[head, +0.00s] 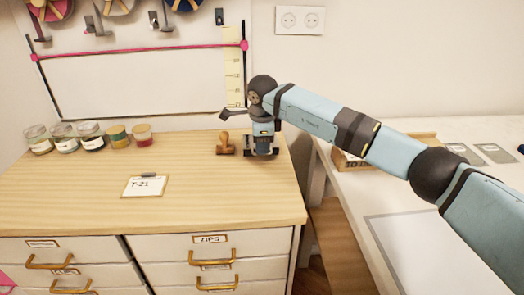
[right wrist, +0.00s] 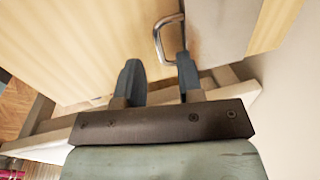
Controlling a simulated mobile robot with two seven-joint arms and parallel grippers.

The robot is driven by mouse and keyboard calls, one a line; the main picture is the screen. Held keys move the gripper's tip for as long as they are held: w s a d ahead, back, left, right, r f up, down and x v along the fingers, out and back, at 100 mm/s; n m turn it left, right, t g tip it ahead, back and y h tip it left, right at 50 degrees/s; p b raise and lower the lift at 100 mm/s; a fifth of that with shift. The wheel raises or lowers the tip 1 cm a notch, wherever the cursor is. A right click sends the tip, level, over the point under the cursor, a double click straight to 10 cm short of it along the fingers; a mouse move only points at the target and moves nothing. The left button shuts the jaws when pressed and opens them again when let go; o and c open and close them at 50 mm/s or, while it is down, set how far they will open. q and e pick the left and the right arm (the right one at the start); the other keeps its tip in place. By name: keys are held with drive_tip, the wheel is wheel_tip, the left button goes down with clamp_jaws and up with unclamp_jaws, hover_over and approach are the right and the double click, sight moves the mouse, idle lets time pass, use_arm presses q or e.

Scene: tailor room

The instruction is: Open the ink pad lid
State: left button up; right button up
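My right gripper (head: 261,152) is low over the right end of the wooden cabinet top (head: 75,187), just right of a wooden stamp (head: 225,143). In the right wrist view its two fingers (right wrist: 157,64) are apart, with nothing clearly gripped between them. A bent metal handle (right wrist: 159,38) shows just beyond and between the fingertips. It borders a flat grey panel (right wrist: 215,30), which may be the ink pad lid; I cannot tell for sure. In the head view the gripper covers that spot, so no ink pad is clearly visible. My left gripper is not in view.
Several small jars (head: 90,137) stand at the back left of the cabinet top. A labelled card (head: 145,186) lies near its middle. A white table (head: 460,190) with a wooden box (head: 350,161) stands to the right. The wall is close behind.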

drive_tip(key=shift+w+f, duration=0.2)
drive_tip(key=shift+f, duration=1.1)
clamp_jaws()
drive_tip(key=shift+w+r, duration=0.1)
drive_tip(key=shift+r, duration=0.15)
